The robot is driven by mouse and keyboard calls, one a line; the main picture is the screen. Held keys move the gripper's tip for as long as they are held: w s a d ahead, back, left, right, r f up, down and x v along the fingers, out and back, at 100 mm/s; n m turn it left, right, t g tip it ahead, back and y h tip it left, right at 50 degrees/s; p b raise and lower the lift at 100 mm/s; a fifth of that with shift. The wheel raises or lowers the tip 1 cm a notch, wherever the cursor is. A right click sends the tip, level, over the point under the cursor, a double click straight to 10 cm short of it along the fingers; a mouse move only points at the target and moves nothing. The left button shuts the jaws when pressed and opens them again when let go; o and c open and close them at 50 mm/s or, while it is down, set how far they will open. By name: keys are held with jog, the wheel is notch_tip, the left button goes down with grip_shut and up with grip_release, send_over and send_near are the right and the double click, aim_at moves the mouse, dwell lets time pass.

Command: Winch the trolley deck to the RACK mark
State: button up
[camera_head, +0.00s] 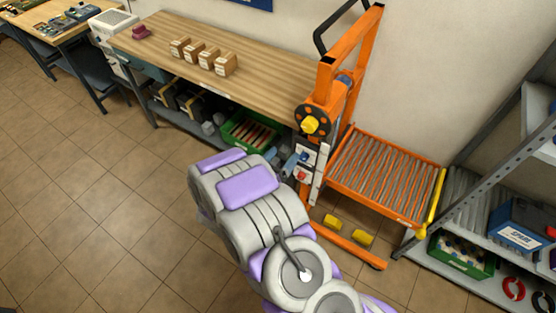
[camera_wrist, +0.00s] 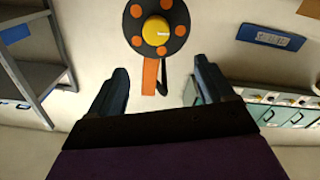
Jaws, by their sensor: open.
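The orange trolley (camera_head: 325,90) stands against the wall at the right end of the workbench. Its roller deck (camera_head: 385,170) sits low, beside the metal shelf. On the trolley's upright is a black winch disc with orange spots and a yellow knob (camera_head: 311,124). The same yellow knob shows in the wrist view (camera_wrist: 156,31), above and between my fingers. My gripper (camera_wrist: 160,85) is open and empty, with its fingers spread apart below the disc and not touching it. In the head view my arm hides part of the trolley's lower front. I cannot read a RACK mark.
The wooden workbench (camera_head: 190,50) runs along the wall with several small boxes on it. A grey metal shelf (camera_head: 470,175) on the right holds a blue case (camera_head: 518,226) and a green crate (camera_head: 461,254). The tiled floor at left is clear.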

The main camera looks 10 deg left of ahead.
jog(key=shift+v, duration=0.8)
jog(key=shift+f, duration=0.1)
jog(key=m+b, duration=0.3)
jog(key=b, duration=0.7)
send_near(307, 128)
jog(key=x, duration=1)
jog(key=shift+s, duration=0.1)
jog(key=c, duration=1)
jog(key=shift+c, duration=0.2)
